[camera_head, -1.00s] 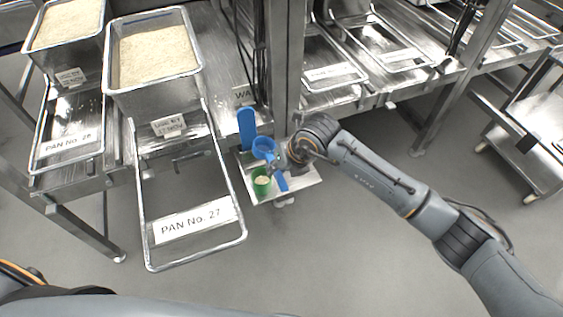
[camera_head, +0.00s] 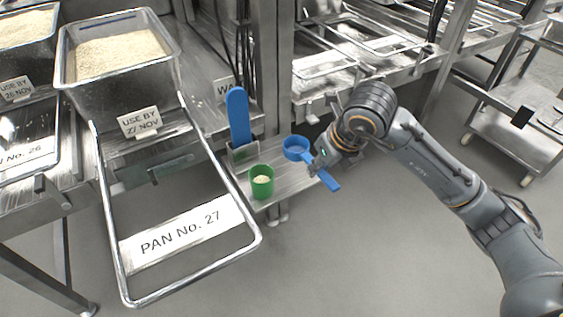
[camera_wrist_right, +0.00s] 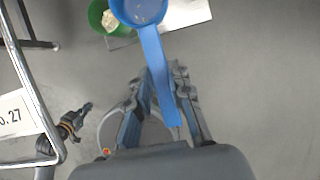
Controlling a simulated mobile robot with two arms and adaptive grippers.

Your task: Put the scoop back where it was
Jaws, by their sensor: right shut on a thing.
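The blue scoop (camera_head: 296,148) has a round cup and a flat handle. My right gripper (camera_head: 317,167) is shut on its handle, whose end sticks out beyond the fingers. The scoop appears over the right part of a small metal shelf (camera_head: 290,186); whether it touches the shelf I cannot tell. In the right wrist view the scoop handle (camera_wrist_right: 158,70) runs between the fingers of the right gripper (camera_wrist_right: 163,75). What looks like my left gripper (camera_wrist_right: 76,118) shows small at the left there; its jaws are unclear.
A green cup (camera_head: 261,182) with rice stands on the small shelf. A blue upright paddle (camera_head: 238,117) stands in a holder behind it. A wire-framed pan (camera_head: 256,238) labelled No. 27 juts out at the left. A rice bin (camera_head: 163,92) stands behind it. A metal post (camera_head: 266,60) rises behind the shelf.

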